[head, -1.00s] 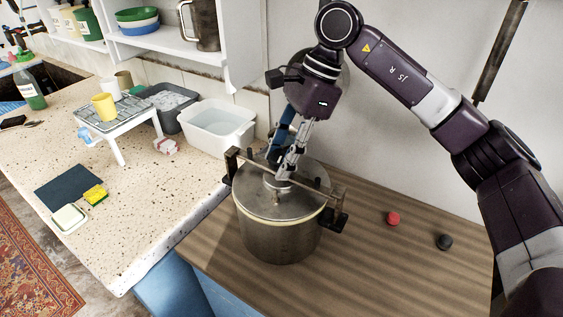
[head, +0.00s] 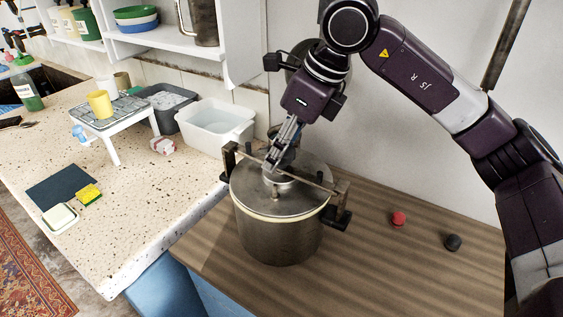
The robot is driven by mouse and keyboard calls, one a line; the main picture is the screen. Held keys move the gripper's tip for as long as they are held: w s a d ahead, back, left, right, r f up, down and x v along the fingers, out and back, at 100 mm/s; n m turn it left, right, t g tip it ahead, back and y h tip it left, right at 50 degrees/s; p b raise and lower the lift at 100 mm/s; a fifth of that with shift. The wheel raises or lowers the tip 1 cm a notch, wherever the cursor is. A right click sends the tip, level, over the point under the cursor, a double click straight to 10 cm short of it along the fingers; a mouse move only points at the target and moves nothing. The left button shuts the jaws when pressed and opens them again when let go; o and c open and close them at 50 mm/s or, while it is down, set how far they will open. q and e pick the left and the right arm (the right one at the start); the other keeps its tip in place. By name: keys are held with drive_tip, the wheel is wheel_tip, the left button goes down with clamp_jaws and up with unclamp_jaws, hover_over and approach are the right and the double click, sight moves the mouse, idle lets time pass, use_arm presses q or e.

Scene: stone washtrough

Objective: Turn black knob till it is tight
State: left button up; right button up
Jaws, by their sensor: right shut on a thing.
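A steel pot (head: 278,238) with a flat metal lid (head: 305,205) stands on the wooden top, a metal bar (head: 318,184) clamped across it. My right gripper (head: 272,164) reaches down from above at the lid's centre, just behind the bar. Its fingers are shut on what seems to be the black knob, which they mostly hide. How tight the knob is cannot be seen. My left gripper is not in view.
A red ball-shaped piece (head: 398,218) and a black one (head: 453,242) lie on the wooden top (head: 380,265) to the right. A white basin (head: 214,126) and a grey basin (head: 168,104) stand behind left. A shelf (head: 160,44) hangs above them.

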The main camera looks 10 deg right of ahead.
drive_tip(key=m+t+h+b, duration=0.1)
drive_tip(key=m, duration=0.3)
drive_tip(key=shift+f, duration=0.1)
drive_tip(key=m+h+b, duration=0.1)
drive_tip(key=m, duration=0.2)
drive_tip(key=shift+t, duration=0.3)
drive_tip(key=o, duration=0.9)
